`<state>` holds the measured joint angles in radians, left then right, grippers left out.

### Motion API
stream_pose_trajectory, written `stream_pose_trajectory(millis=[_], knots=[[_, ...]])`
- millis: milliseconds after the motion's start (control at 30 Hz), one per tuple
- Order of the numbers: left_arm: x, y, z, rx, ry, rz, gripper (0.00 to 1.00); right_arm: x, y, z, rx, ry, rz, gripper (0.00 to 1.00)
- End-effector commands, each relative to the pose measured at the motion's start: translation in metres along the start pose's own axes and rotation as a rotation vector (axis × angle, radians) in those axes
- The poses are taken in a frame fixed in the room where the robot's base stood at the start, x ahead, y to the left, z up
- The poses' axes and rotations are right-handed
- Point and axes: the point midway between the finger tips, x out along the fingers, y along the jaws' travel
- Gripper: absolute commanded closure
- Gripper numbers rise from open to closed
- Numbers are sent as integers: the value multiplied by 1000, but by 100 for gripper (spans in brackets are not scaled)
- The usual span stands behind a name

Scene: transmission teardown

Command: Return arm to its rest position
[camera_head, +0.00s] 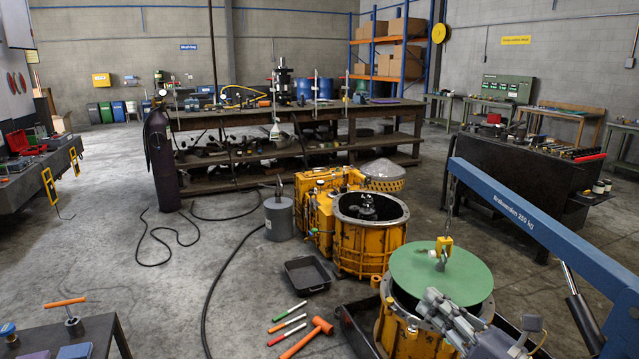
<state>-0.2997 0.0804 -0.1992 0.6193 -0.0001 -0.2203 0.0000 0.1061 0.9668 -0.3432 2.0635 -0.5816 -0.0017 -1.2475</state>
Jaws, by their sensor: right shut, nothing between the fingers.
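My right gripper (432,308) is at the lower right, grey, with its fingers shut and nothing held. It shows in front of the near yellow transmission housing (400,338) and the round green disc (440,272) on top of it, overlapping the disc's front edge. I cannot tell whether it touches the housing. Part of my right arm shows at the bottom edge. My left gripper and arm are out of view.
A blue crane arm (550,235) slants across the right, with a yellow hook (444,244) over the disc. Another open yellow housing (370,235) stands behind. An orange mallet (308,338), a black tray (307,274) and a hose lie on the floor. Left floor is mostly open.

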Motion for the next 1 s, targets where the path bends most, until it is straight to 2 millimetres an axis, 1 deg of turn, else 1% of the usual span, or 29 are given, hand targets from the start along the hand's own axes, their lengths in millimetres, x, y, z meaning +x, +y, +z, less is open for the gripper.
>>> stream_pose_trajectory(millis=[33, 133, 167, 200, 267, 300, 367, 400, 467, 500, 567, 600, 700, 800, 867, 1000], knots=[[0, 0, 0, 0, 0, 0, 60, -3, -4, -10, 170, -40, -68, 100], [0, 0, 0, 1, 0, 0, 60, -14, -20, -27, 501, -120, -219, 100], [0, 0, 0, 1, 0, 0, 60, -19, -25, -35, 598, -143, -267, 100], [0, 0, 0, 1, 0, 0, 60, -27, -32, -46, 729, -176, -332, 100], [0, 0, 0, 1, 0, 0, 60, -41, -41, -66, 923, -224, -434, 100], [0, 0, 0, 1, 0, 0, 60, -52, -46, -80, 1050, -258, -505, 100], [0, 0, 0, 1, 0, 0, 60, -72, -51, -104, 1235, -311, -616, 100], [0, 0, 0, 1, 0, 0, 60, -85, -53, -122, 1355, -348, -693, 100], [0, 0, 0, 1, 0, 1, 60, -108, -52, -149, 1531, -407, -815, 100], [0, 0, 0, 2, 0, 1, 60, -124, -49, -168, 1641, -448, -900, 100], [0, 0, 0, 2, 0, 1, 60, -148, -41, -193, 1791, -511, -1025, 100], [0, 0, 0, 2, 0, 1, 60, -164, -34, -209, 1878, -552, -1106, 100], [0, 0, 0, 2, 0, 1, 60, -198, -13, -242, 2054, -653, -1297, 100], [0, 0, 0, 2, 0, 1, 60, -228, 12, -268, 2183, -745, -1473, 100], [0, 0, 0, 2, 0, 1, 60, -244, 27, -280, 2245, -801, -1574, 100], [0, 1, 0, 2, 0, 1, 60, -278, 64, -304, 2345, -929, -1805, 100]])
